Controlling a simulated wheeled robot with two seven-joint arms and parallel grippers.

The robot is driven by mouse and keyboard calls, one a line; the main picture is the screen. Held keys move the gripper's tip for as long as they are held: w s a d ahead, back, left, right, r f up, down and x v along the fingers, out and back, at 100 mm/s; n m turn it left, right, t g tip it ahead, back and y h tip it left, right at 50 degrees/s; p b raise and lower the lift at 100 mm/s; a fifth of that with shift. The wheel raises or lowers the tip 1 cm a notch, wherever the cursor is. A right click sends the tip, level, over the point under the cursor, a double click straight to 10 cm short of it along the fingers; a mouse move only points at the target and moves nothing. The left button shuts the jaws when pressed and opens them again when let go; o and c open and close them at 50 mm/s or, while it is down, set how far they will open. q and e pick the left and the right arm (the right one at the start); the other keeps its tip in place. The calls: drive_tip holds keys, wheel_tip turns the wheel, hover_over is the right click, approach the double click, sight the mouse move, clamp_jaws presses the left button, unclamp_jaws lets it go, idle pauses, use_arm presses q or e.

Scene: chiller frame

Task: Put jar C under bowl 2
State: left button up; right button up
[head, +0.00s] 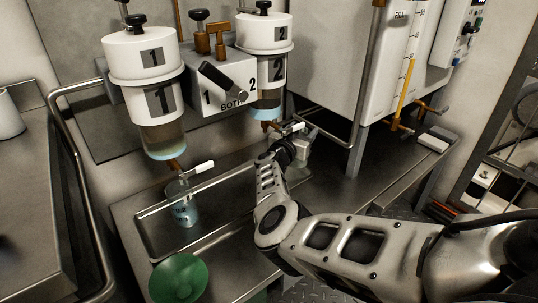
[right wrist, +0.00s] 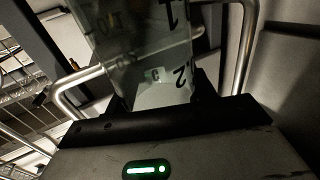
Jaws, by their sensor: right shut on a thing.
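Bowl 2 (head: 265,75) is a white-capped clear vessel with an amber-brown outlet, hanging on the back wall. My right gripper (head: 292,142) is just below its outlet, near a white tap lever (head: 291,127). My left gripper is not in view.
Bowl 1 (head: 150,105) hangs to the left, with another bluish jar (head: 183,208) below it on the metal tray (head: 150,243). A selector box (head: 222,78) sits between the bowls. A green dish (head: 179,280) is in front. A white tank (head: 325,60) stands right.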

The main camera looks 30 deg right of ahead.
drive_tip(key=w+a+f+b, duration=0.1)
drive_tip(key=a+f+b, duration=0.1)
drive_tip(key=a, duration=0.3)
drive_tip(key=w+a+f+b, duration=0.1)
drive_tip(key=a+f+b, duration=0.1)
drive_tip(key=a, duration=0.3)
drive_tip(key=shift+w+b, duration=0.25)
drive_tip(key=shift+b, duration=0.15)
drive_tip(key=o, duration=1.3)
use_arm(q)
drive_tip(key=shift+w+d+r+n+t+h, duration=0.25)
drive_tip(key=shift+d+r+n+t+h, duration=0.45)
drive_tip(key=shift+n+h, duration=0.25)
use_arm(e)
drive_tip(key=shift+o, duration=0.2)
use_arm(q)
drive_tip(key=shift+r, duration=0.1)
use_arm(e)
drive_tip(key=shift+r, duration=0.1)
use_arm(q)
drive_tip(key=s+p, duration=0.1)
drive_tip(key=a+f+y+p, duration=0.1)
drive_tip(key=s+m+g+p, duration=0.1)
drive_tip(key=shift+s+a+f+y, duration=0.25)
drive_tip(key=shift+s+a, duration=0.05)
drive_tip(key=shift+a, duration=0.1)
use_arm(e)
drive_tip(key=v, duration=0.7)
drive_tip(key=shift+s+a, duration=0.15)
drive_tip(key=shift+a, duration=0.05)
